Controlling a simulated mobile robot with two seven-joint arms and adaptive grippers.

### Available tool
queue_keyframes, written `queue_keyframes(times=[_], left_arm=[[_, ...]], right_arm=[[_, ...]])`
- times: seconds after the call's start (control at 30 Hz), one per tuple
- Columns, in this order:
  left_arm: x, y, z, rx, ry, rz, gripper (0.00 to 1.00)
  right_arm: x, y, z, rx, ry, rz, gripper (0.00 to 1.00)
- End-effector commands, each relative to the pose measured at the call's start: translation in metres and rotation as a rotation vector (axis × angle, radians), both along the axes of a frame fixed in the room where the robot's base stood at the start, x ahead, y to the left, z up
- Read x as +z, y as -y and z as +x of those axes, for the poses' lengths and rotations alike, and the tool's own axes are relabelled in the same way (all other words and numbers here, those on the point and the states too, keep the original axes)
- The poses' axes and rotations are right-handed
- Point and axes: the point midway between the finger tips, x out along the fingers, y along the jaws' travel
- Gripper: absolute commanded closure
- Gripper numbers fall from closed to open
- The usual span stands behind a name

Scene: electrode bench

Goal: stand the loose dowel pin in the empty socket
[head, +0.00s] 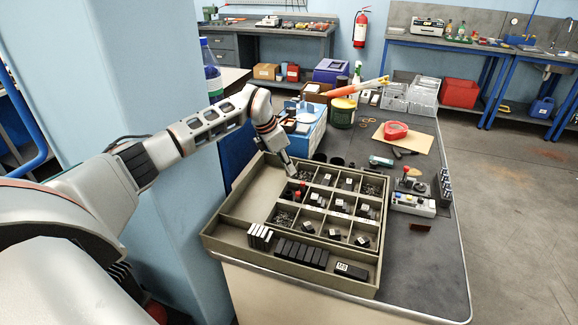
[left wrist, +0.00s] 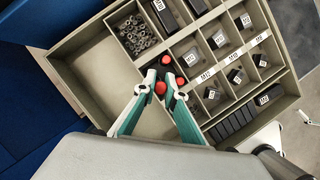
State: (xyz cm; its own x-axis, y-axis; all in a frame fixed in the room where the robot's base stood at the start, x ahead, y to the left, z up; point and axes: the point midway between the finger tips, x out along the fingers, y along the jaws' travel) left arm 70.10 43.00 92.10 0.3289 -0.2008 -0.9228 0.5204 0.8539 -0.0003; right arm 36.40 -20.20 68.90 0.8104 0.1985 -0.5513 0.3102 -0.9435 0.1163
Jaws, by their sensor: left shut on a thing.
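My left gripper (head: 291,172) reaches down over the left part of a divided tray (head: 228,213) in the head view. In the left wrist view its teal fingers (left wrist: 161,83) are close together over a small black piece with several red round tops. One red top (left wrist: 160,87) is at the fingertips, and others are right beside them. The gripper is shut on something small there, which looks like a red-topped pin. I cannot tell whether the pin stands in a socket or is held above one. The fingers hide any empty socket.
Tray compartments hold black labelled blocks and small metal parts (left wrist: 134,34). Tall dividers separate them. A row of black blocks (head: 300,253) lies in the front trough.

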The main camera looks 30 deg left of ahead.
Motion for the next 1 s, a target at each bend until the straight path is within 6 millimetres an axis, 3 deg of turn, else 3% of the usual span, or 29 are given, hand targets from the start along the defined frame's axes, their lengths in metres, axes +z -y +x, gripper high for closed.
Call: queue_keyframes(times=[0.7,1.0], left_arm=[[-0.053,0.001,-0.001,-0.003,-0.002,0.000,1.00],[-0.073,0.000,-0.001,-0.002,-0.003,0.000,1.00]], right_arm=[[-0.057,0.000,-0.010,0.000,-0.030,-0.002,0.00],[-0.064,0.000,-0.011,0.000,-0.032,-0.002,0.00]])
